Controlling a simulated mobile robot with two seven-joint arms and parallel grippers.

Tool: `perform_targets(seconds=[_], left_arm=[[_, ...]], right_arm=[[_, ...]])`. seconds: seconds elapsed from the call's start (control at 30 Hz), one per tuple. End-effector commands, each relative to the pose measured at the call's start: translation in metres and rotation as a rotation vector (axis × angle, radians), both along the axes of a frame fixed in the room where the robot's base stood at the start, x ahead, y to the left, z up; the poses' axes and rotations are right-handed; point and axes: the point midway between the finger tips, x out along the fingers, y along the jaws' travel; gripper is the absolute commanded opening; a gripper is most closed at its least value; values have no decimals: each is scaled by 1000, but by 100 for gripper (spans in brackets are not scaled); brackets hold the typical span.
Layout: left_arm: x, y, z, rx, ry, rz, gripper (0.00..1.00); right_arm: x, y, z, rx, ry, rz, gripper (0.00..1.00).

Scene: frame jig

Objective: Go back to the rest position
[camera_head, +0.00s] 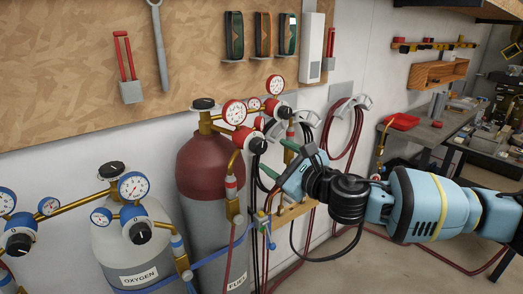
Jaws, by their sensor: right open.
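My right arm comes in from the right edge. Its gripper (280,165) is open, with green-tipped fingers pointing left, just right of the dark red fuel cylinder (203,170). I see nothing between the fingers. Gauges and a regulator (250,138) sit on the fuel cylinder, close to the fingers; I cannot tell whether they touch. The white oxygen cylinder (128,245) with its blue gauges stands at the lower left. My left gripper does not show.
A wooden board (190,60) with hanging tools and goggles covers the wall behind. Coiled hoses (350,130) hang on the wall. A blue strap (215,255) crosses the cylinders. A workbench (430,130) stands at the right. Floor shows at the lower right.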

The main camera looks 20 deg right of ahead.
Motion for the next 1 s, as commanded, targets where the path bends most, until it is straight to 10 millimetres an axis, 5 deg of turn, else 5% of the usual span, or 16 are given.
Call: perform_targets(seconds=[0.17, 0.33, 0.7, 1.0], left_arm=[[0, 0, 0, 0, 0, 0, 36], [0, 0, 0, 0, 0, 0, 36], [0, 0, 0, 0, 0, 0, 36], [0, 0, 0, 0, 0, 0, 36]], right_arm=[[-1, 5, -6, 25, 18, 10, 59], [-9, 35, -41, 210, 144, 60, 59], [-50, 109, -139, 924, 599, 103, 59], [-91, 133, -210, 1556, 942, -19, 59]])
